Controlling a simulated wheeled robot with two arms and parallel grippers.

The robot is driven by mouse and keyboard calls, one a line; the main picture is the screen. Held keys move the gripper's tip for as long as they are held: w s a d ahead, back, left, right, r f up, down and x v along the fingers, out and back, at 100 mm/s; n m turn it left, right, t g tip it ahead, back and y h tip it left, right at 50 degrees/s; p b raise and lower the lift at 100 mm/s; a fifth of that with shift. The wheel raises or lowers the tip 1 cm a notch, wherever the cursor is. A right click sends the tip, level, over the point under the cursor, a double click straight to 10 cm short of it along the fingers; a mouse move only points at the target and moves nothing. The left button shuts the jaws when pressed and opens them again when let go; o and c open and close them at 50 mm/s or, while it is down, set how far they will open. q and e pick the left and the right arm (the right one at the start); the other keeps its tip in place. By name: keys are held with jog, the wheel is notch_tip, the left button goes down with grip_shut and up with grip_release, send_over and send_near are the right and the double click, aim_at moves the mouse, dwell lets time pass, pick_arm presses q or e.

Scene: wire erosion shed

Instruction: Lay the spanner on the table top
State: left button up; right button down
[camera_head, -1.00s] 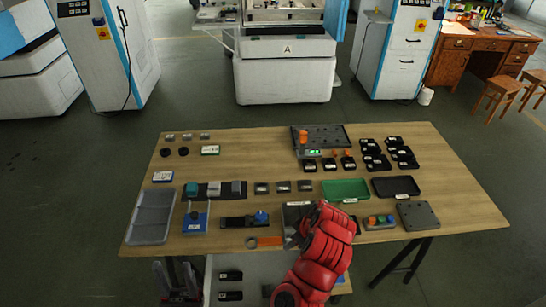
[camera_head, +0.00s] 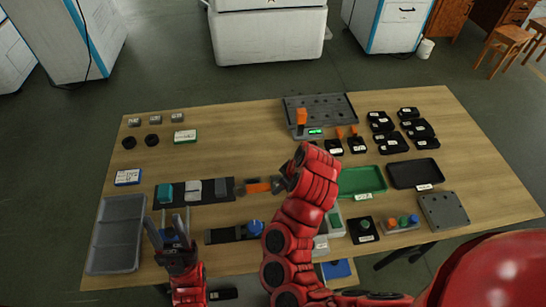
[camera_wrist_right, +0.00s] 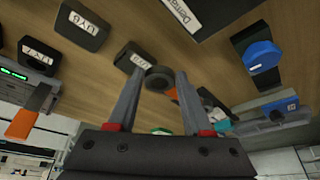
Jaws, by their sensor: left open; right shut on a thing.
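The spanner (camera_head: 259,186) shows as an orange strip with dark ends in the head view, over the middle of the wooden table top (camera_head: 225,262). My right gripper (camera_head: 287,172) is shut on it, partly hidden by its own red wrist. In the right wrist view, a dark round piece (camera_wrist_right: 159,77) with a bit of orange shows between the fingertips. I cannot tell how high the spanner is above the table. My left gripper (camera_head: 168,232) is open and empty near the front left of the table, beside a grey tray (camera_head: 97,266).
A dark strip with blocks (camera_head: 206,198) lies left of the spanner. A green tray (camera_head: 376,191) and a black tray (camera_head: 415,174) lie to the right. A grey fixture plate (camera_head: 340,106) and several black boxes stand behind. Bare wood shows at back centre and along the front.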

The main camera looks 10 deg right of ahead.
jog(key=w+b, duration=0.1)
jog(key=w, duration=0.1)
jog(key=w+d+b, duration=0.1)
jog(key=w, duration=0.1)
jog(key=w+d+f+b, duration=0.1)
jog(key=w, duration=0.1)
jog(key=shift+w+d+f, duration=0.1)
jog(key=shift+w, duration=0.05)
send_near(284, 160)
jog(key=shift+w+a+f+p, duration=0.2)
jog(key=shift+a+f, duration=0.2)
jog(key=shift+a, duration=0.05)
jog(key=shift+w+a+f+p, duration=0.25)
jog(key=shift+a+f, duration=0.15)
jog(key=shift+a, duration=0.1)
jog(key=shift+w+d+f, duration=0.15)
jog(key=shift+w+f, duration=0.05)
jog(key=shift+w, duration=0.3)
jog(key=shift+f+p, duration=0.35)
jog(key=shift+f, duration=0.15)
notch_tip(284, 160, down, 2)
jog(key=shift+f+p, duration=0.1)
jog(key=shift+p, duration=0.3)
jog(key=shift+w+f, duration=0.1)
jog(key=shift+f, duration=0.1)
jog(key=shift+c, duration=1.6)
grip_release()
jog(key=shift+f, duration=0.15)
